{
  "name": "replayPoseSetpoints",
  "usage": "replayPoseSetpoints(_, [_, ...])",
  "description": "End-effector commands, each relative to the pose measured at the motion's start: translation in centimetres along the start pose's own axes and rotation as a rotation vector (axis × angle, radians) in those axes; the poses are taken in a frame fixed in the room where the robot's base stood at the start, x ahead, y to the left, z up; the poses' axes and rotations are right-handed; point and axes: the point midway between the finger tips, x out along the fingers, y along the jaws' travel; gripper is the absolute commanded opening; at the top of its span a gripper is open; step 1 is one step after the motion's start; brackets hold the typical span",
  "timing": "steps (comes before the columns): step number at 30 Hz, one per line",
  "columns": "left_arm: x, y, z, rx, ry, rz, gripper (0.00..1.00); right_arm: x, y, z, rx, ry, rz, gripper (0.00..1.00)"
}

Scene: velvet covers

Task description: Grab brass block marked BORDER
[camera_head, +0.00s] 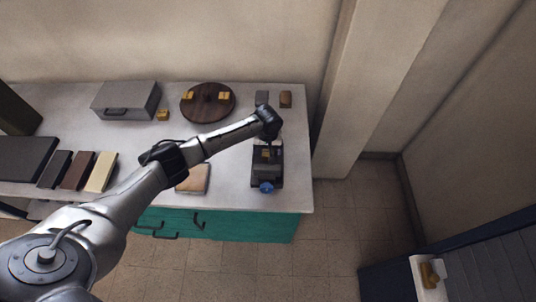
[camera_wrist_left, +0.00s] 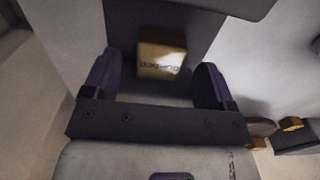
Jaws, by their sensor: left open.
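A brass block (camera_wrist_left: 162,58) with dark upside-down lettering that reads BORDER sits against a dark surface in the left wrist view. In the head view a small brass spot, the block (camera_head: 266,154), shows on the dark press-like device (camera_head: 267,173) at the right end of the counter. My left gripper (camera_wrist_left: 155,80) is open, with a purple-dark finger on each side of the block. The fingers look apart from it. In the head view my left gripper (camera_head: 268,143) is right above the device and partly hides it. My right gripper is not in view.
A round wooden board (camera_head: 204,115) carries brass pieces (camera_head: 223,96). A grey case (camera_head: 122,100) and another brass piece (camera_head: 163,115) stand to its left. A blue knob (camera_head: 266,187) is at the device's front.

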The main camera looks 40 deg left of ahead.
Motion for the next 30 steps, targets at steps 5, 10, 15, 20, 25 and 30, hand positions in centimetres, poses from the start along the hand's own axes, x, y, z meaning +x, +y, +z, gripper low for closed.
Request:
replayPoseSetpoints(5, [1.9,0.1,0.0,0.001,-0.001,0.000,0.79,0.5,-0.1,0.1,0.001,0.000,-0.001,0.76])
replayPoseSetpoints(10, [2.3,0.1,0.0,0.001,0.001,0.001,0.79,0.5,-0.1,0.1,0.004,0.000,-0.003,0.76])
replayPoseSetpoints(15, [2.3,0.1,0.0,0.001,0.000,0.001,0.79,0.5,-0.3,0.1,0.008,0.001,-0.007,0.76])
replayPoseSetpoints(20, [2.3,0.1,0.0,0.001,0.000,0.001,0.63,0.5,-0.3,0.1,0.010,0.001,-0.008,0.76])
replayPoseSetpoints(25, [2.2,0.1,0.0,0.001,0.000,0.001,0.47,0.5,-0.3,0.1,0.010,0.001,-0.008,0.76])
replayPoseSetpoints(30, [2.2,0.0,0.0,0.001,0.000,0.001,0.31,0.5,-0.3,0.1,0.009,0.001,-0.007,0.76])
